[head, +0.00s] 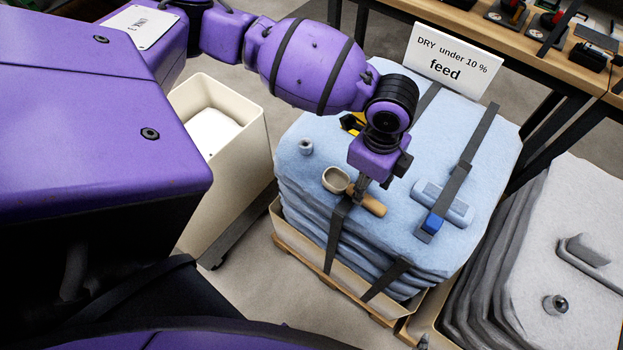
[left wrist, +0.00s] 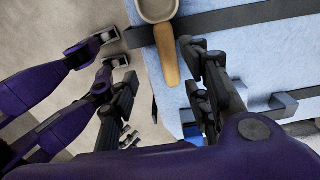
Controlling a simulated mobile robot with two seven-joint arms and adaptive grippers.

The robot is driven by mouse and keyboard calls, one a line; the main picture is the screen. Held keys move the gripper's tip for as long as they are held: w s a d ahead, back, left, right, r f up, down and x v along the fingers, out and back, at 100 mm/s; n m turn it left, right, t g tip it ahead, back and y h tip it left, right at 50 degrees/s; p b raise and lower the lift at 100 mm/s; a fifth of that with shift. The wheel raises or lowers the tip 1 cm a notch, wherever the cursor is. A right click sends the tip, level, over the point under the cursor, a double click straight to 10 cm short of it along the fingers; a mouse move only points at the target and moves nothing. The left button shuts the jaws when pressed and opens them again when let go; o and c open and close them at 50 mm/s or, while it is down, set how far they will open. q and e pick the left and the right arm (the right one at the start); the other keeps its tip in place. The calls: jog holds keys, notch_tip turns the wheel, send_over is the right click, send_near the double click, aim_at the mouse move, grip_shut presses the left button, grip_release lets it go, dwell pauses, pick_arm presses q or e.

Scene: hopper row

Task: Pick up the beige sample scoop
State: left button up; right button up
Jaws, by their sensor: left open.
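The beige sample scoop (head: 337,180) lies on the blue stack of feed bags (head: 310,185), its wooden handle (head: 373,204) pointing to the lower right. My left gripper (head: 362,189) is over the scoop near where bowl and handle meet and hides part of it. In the left wrist view my left gripper (left wrist: 150,60) is open, with the scoop's handle (left wrist: 167,55) showing between its fingers. The bowl (left wrist: 157,8) is cut by the top edge. I cannot tell whether the fingers touch the handle. My right gripper is not in view.
Dark straps cross the blue stack. A sign (head: 452,60) stands behind. A cream bin (head: 238,150) is left; a grey stack (head: 590,210) is right.

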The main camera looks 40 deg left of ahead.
pick_arm(q)
jog(key=shift+w+a, duration=0.25)
jog(key=shift+w, duration=0.05)
jog(key=f, duration=0.7)
jog(key=shift+w+a+f, duration=0.15)
jog(key=shift+w, duration=0.2)
grip_shut()
